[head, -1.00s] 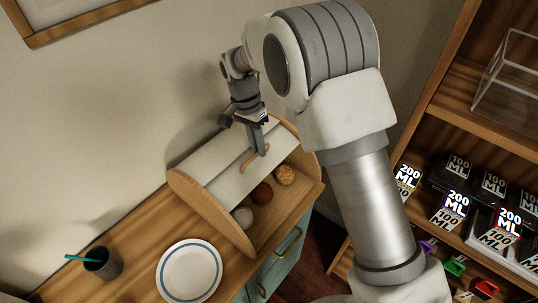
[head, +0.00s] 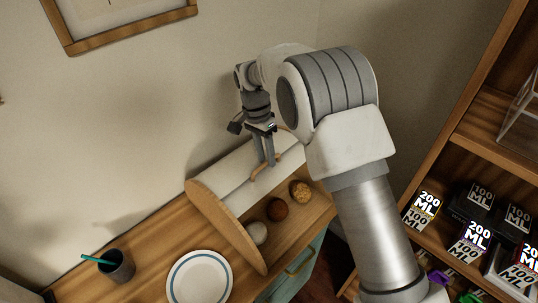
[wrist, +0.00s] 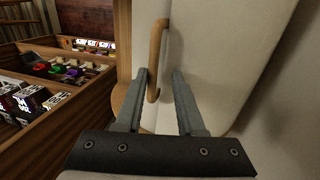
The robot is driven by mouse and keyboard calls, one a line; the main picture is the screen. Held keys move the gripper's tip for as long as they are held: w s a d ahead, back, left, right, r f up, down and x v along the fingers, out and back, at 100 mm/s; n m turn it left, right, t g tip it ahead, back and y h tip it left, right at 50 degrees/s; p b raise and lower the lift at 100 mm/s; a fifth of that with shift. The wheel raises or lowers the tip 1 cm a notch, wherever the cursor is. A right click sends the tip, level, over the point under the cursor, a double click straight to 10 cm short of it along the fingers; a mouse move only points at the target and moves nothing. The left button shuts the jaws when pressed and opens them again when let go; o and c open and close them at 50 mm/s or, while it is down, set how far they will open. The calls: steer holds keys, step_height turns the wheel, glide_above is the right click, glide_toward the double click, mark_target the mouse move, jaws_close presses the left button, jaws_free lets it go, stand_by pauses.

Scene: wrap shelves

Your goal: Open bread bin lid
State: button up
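The bread bin has wooden side panels (head: 228,225) and a pale curved lid (head: 228,163). The lid is part way up, and the front of the bin is open below it. A curved wooden handle (head: 262,169) is fixed on the lid; it also shows in the wrist view (wrist: 158,45). My gripper (head: 269,164) is at the handle, pointing down in the head view. In the wrist view its two fingers (wrist: 160,76) are apart, with the handle's end between them in the picture. I cannot tell whether either finger touches it.
Three round loaves, pale (head: 257,233), brown (head: 277,209) and golden (head: 300,191), lie in the bin. A blue-rimmed plate (head: 200,279) and a dark cup (head: 117,266) with a teal straw stand on the counter. A shelf unit (head: 480,135) with labelled boxes is at right.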

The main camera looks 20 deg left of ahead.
steer(key=shift+o, duration=1.1)
steer(key=shift+a+f, duration=0.15)
steer(key=shift+a, duration=0.15)
steer(key=shift+o, duration=0.2)
steer(key=shift+d, duration=0.1)
steer(key=shift+r, duration=0.2)
steer(key=shift+w+r, duration=0.1)
steer(key=shift+r, duration=0.2)
steer(key=v, duration=1.6)
steer(key=shift+r, duration=0.35)
steer(key=shift+s, duration=0.25)
